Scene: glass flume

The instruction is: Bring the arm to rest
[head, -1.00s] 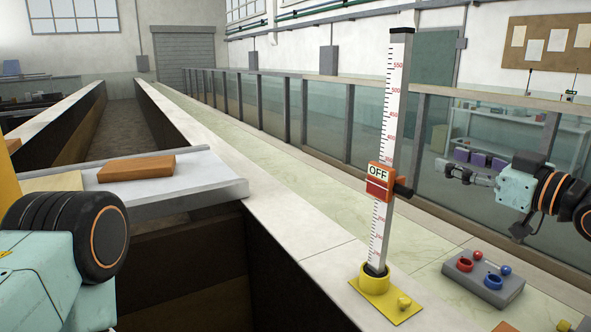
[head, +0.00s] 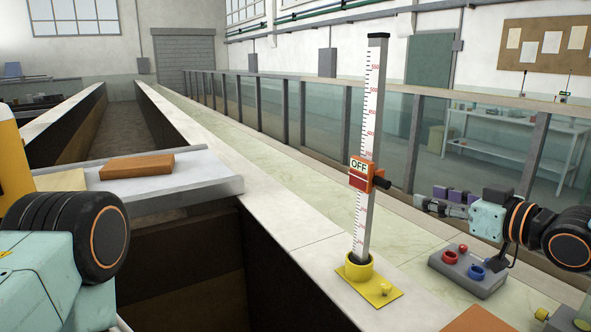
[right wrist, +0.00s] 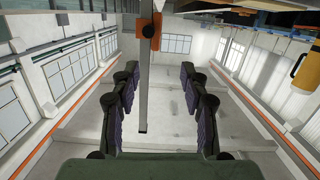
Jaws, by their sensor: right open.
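My right arm reaches in from the right in the head view, with its right gripper (head: 432,201) pointing left, open and empty. It is right of the upright gauge post (head: 372,110) and appears above the grey box with red and blue parts (head: 468,272). In the right wrist view the two dark, purple-padded fingers of the right gripper (right wrist: 160,70) stand wide apart. The gauge post (right wrist: 144,85) shows between them in that picture, apparently beyond the fingers and not gripped. A teal arm link of mine is at the lower left; my left gripper is not in view.
The post stands in a yellow base (head: 359,268) and bears an orange slider marked OFF (head: 361,172). A glass wall (head: 330,120) runs behind. An orange-brown block (head: 137,166) lies on a grey shelf (head: 215,187) at left. A dark open channel lies below.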

